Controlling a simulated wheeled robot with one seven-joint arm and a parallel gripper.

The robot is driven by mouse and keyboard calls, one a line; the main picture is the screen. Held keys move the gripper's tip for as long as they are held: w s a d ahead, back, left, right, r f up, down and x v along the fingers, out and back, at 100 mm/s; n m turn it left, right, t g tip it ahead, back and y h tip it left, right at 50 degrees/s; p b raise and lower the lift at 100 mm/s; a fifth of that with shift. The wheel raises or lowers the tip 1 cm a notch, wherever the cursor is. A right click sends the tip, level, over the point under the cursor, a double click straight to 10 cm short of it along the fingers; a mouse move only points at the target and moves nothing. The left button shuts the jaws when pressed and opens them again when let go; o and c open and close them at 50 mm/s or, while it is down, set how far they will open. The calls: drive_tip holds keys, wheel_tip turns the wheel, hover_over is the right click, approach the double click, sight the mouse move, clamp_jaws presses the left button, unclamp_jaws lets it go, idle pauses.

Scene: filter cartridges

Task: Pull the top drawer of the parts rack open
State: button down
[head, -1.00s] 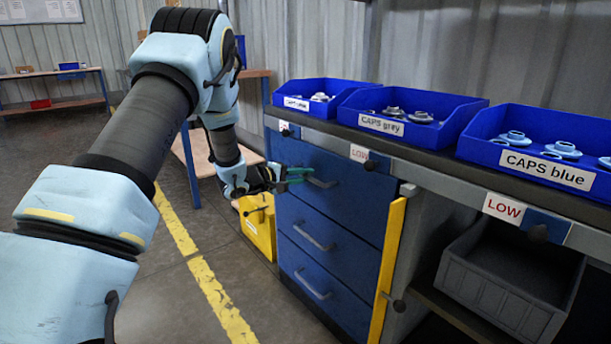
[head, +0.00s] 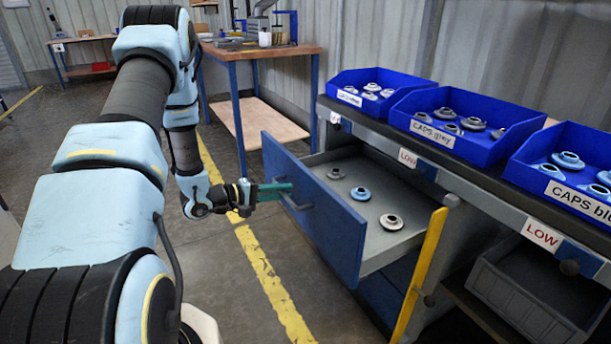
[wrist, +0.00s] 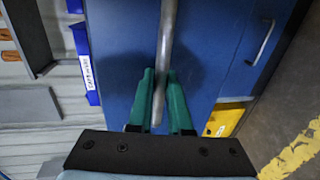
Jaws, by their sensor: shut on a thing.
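The top drawer (head: 311,208) of the parts rack stands well open, its blue front pulled out to the left. My gripper (head: 288,189) is at the drawer's front. In the wrist view its green fingers (wrist: 160,105) are on either side of the drawer's bar handle (wrist: 168,40), shut on it. In the head view the fingers partly hide the handle.
Blue bins of caps (head: 466,108) stand on the rack top. A yellow upright (head: 421,275) is at the drawer's right side. A workbench (head: 262,50) stands behind. The floor left of the drawer, with its yellow line (head: 262,272), is clear.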

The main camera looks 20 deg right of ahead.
drive_tip(key=f+p+v, duration=0.1)
drive_tip(key=v, duration=0.5)
drive_tip(key=shift+a+p, duration=0.3)
drive_tip(key=shift+f, duration=0.1)
drive_tip(key=c, duration=0.8)
unclamp_jaws()
drive_tip(key=shift+c, duration=0.2)
drive_tip(key=v, duration=1.1)
